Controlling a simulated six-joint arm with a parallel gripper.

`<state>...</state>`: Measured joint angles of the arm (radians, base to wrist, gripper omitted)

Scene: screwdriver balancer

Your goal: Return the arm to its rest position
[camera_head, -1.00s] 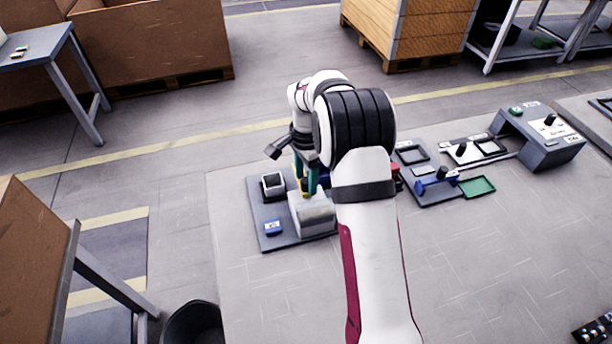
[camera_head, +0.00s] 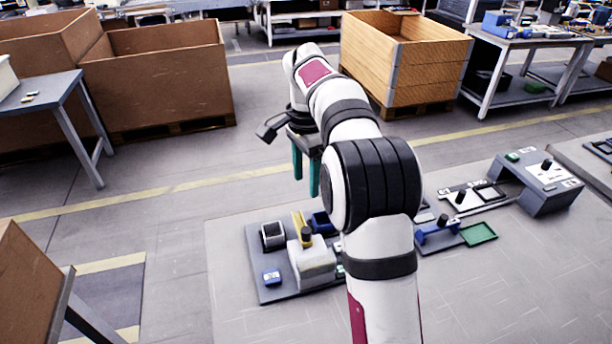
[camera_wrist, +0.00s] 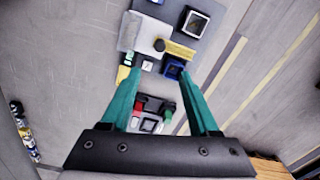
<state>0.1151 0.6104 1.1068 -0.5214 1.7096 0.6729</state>
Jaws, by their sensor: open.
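My gripper (camera_head: 306,175) has two teal fingers and hangs in the air above and behind the grey fixture board (camera_head: 272,293) in the head view. In the wrist view my gripper (camera_wrist: 160,80) has its fingers apart with nothing between them. A light grey block (camera_head: 316,266) with a black knob (camera_head: 306,232) and a yellow piece (camera_head: 299,219) stands on the board, clear of the fingers. The same yellow piece also shows in the wrist view (camera_wrist: 178,50). My arm hides part of the board's right side.
A green tray (camera_head: 479,234) and a grey raised stand (camera_head: 537,185) are to the right. The table's front right is clear.

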